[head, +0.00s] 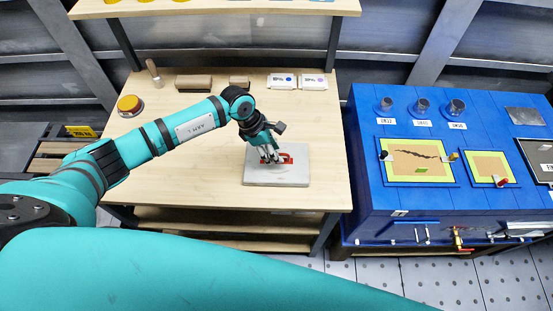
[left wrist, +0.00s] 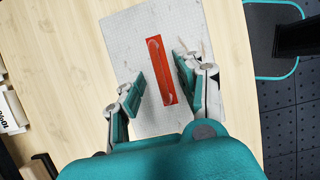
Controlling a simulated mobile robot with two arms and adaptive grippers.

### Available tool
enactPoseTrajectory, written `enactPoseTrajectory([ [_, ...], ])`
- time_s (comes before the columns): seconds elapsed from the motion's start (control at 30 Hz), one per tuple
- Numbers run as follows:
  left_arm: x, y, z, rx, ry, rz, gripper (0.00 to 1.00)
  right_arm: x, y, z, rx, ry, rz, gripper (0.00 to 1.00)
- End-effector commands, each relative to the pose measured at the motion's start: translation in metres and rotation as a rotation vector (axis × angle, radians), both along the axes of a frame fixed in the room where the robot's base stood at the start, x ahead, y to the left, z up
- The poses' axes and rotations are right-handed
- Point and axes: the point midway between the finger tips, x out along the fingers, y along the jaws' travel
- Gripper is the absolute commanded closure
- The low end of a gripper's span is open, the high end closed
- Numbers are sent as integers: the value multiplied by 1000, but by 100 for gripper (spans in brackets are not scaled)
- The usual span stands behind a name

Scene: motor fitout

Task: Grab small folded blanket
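A pale grey, flat, square piece that looks like the small folded blanket (head: 290,178) lies on the wooden table, near its front right. In the left wrist view the blanket (left wrist: 130,42) has a fine dotted texture and a red strip (left wrist: 154,62) on top, with what looks like a handle. My left gripper (head: 270,158) is right over the red strip, pointing down. In the left wrist view its two fingers (left wrist: 160,68) are apart, one on each side of the strip, holding nothing. Exact height above the blanket is hard to tell. My right gripper is not in view.
The wooden table (head: 190,165) has clear room left of the blanket. A yellow-topped round button (head: 130,105), a brown block (head: 193,82) and white labelled boxes (head: 283,81) stand along the back. A blue workbench (head: 365,190) with panels stands to the right.

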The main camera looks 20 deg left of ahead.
Motion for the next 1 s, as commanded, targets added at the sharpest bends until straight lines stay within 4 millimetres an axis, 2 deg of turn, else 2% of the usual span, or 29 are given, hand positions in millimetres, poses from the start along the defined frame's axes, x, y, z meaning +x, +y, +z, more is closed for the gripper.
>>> enactPoseTrajectory([
  [0.03,1,-4,-4,-3,2,0,64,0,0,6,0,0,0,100],
  [0.2,2,-8,-19,-1,0,0,64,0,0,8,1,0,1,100],
  [0.4,3,-8,-20,-1,-2,-1,64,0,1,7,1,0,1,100],
  [0.47,3,-8,-20,-1,-2,-1,69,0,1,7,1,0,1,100],
  [0.7,3,-8,-20,-1,-1,0,100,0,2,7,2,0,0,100],
  [1.0,3,-8,-19,-2,-1,0,100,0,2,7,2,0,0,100],
])
